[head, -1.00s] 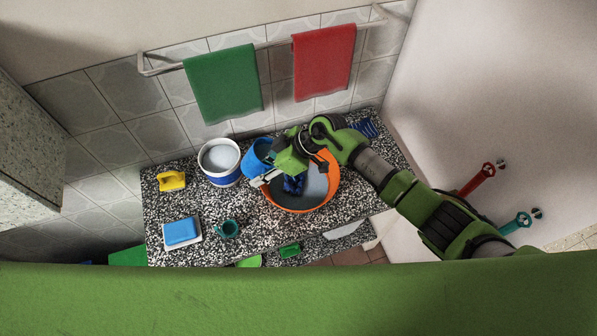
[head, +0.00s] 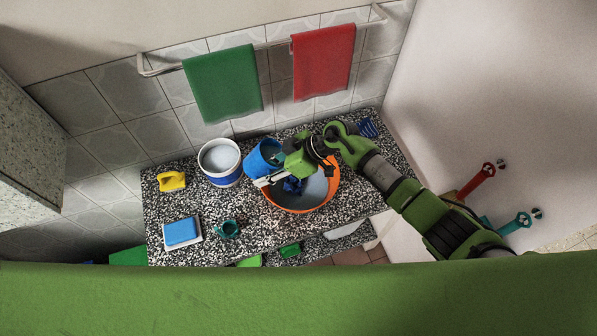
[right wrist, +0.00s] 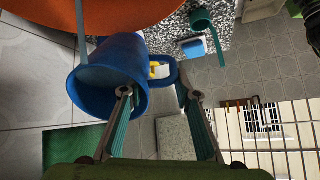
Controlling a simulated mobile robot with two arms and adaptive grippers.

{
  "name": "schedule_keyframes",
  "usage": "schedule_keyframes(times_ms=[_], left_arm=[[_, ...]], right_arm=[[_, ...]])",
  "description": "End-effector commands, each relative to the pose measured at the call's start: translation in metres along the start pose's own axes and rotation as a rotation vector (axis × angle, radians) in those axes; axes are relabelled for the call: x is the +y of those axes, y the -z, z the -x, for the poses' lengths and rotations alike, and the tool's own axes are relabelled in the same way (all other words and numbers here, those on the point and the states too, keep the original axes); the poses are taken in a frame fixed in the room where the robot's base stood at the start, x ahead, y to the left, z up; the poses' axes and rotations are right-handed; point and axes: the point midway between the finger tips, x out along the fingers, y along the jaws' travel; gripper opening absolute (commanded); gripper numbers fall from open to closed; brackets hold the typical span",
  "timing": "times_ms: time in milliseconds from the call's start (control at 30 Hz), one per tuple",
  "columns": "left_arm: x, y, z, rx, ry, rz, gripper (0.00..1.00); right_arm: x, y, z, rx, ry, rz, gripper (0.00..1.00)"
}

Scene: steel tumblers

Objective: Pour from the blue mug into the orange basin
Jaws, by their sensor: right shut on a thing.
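The blue mug (head: 259,160) is tilted beside the upper left rim of the orange basin (head: 333,196). My right gripper (head: 266,180) is shut on the mug. In the right wrist view the mug (right wrist: 110,62) shows its mouth, and its handle lies between the fingers (right wrist: 160,105). A thin pale grey-blue strip runs from the mug's rim toward the basin (right wrist: 130,12) in that view; it looks like a stream of liquid. The basin has a grey inside with a dark blue thing (head: 293,186) in it. My left gripper is not in view.
A white and blue tub (head: 220,175) stands just left of the mug. A teal cup (head: 228,229), a blue sponge (head: 181,231) and a yellow object (head: 171,181) are on the speckled counter (head: 200,205). Green (head: 222,85) and red (head: 322,65) towels hang behind.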

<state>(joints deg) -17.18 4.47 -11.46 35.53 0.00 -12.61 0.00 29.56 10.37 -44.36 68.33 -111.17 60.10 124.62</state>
Motion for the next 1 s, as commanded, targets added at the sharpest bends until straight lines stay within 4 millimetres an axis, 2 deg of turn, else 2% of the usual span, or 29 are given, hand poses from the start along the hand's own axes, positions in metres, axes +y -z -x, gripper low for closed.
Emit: schedule_keyframes(times_ms=[1000], left_arm=[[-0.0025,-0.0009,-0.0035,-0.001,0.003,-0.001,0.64]], right_arm=[[0.0007,0.0017,0.0076,0.103,0.02,-0.004,0.0]])
